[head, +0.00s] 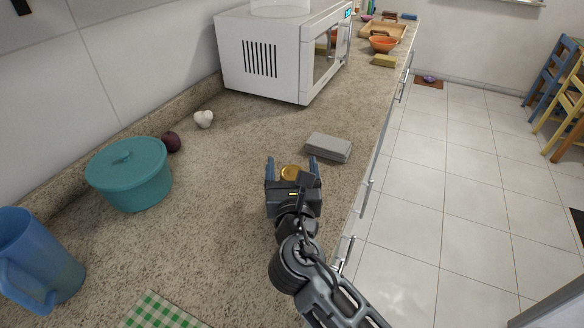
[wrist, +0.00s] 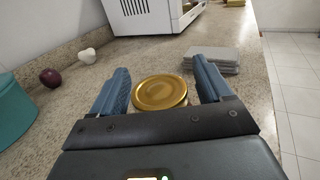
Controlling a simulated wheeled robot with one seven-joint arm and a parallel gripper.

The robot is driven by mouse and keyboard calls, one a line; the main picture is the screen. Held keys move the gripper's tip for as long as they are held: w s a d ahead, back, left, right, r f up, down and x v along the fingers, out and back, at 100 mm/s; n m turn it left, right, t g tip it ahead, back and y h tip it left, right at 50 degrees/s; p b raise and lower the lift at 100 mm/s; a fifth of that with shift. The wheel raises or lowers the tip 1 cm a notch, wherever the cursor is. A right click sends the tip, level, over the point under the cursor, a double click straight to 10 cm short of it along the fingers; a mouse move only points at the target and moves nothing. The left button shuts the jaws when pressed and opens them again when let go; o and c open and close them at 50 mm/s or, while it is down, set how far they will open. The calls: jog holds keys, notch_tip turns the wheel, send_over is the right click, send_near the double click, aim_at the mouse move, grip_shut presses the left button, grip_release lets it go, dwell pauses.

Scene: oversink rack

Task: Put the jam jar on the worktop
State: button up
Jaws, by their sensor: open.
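The jam jar (head: 291,172) shows only as a gold lid beyond my gripper in the head view. In the wrist view the gold lid of the jam jar (wrist: 160,91) lies between the two blue fingers, with a gap on each side. The jar's body is hidden below the lid. My gripper (head: 292,166) is open, low over the worktop (head: 230,180), with a finger on either side of the lid. In the wrist view my gripper (wrist: 162,76) does not appear to touch the jar. Whether the jar rests on the worktop is hidden.
A grey block-like stack (head: 328,147) lies just beyond to the right. A white microwave (head: 285,60) stands farther back. A teal lidded pot (head: 130,175), a dark red onion (head: 171,141), garlic (head: 204,119) and a blue jug (head: 40,262) stand left. The worktop between is clear.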

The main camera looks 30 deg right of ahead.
jog(key=shift+r, duration=0.15)
jog(key=b+v, duration=0.1)
jog(key=v, duration=1.1)
